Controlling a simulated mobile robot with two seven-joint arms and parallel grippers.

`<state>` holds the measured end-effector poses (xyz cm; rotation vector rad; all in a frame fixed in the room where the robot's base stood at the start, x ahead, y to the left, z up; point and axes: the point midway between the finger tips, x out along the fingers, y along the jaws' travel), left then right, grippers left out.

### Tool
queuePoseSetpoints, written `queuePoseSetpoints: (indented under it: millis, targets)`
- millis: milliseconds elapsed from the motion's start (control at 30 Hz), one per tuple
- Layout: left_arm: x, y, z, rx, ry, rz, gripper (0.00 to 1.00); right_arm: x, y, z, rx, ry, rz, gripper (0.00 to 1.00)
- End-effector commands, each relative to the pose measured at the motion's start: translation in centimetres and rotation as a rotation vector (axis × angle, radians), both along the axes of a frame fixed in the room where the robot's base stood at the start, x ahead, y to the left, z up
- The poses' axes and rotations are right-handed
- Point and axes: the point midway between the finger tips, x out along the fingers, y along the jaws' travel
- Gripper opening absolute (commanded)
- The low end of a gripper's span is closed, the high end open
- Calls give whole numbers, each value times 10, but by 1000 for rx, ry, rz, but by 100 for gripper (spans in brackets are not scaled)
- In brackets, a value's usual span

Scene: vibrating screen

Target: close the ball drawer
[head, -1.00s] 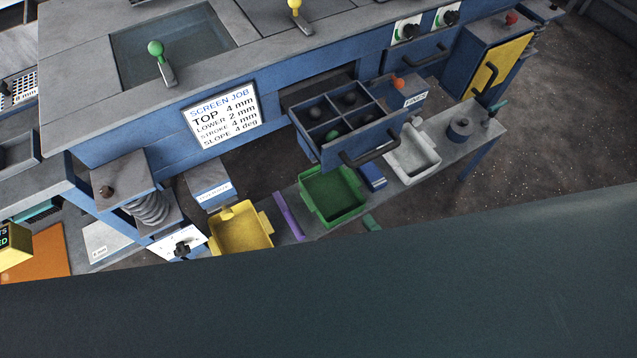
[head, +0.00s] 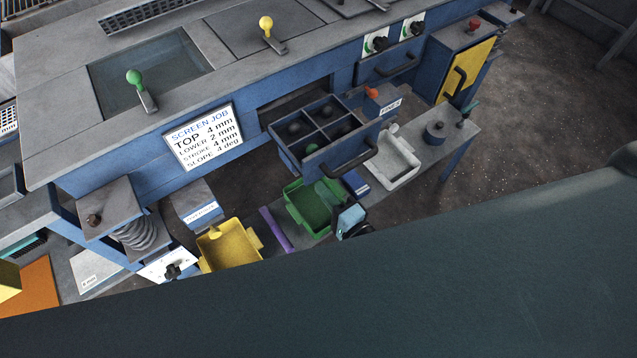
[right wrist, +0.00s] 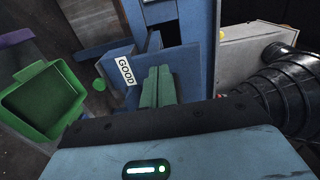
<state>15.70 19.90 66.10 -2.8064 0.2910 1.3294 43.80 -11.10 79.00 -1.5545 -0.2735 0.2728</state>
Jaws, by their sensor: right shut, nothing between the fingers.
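The ball drawer (head: 289,159) is blue and stands pulled out from the machine in the head view. Its four-way divided inside holds dark balls, and a dark bar handle (head: 352,160) is on its front. My right gripper (head: 327,190) has a light-blue body and green fingers. It is below and in front of the drawer, over the green bin, apart from the handle as far as I can tell. In the right wrist view its green fingers (right wrist: 158,76) are together and empty, pointing toward blue surfaces. My left gripper is not in view.
Below the drawer are a green bin (head: 297,203), a white bin (head: 408,170) and a yellow bin (head: 229,247). A blue block with a GOOD label (right wrist: 125,71) is close to the fingers. A yellow-fronted cabinet (head: 478,68) stands at the right.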

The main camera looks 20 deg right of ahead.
Motion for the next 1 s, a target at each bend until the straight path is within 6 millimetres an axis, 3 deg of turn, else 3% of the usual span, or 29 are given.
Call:
queuePoseSetpoints:
  millis: [233, 767, 1000]
  targets:
    - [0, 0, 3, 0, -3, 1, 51, 22, 8, 1, 0, -1, 0, 0]
    - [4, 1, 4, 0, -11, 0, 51, 27, 10, 0, 1, 0, 0, 0]
    - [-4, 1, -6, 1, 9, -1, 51, 53, 20, -2, 2, 1, 1, 0]
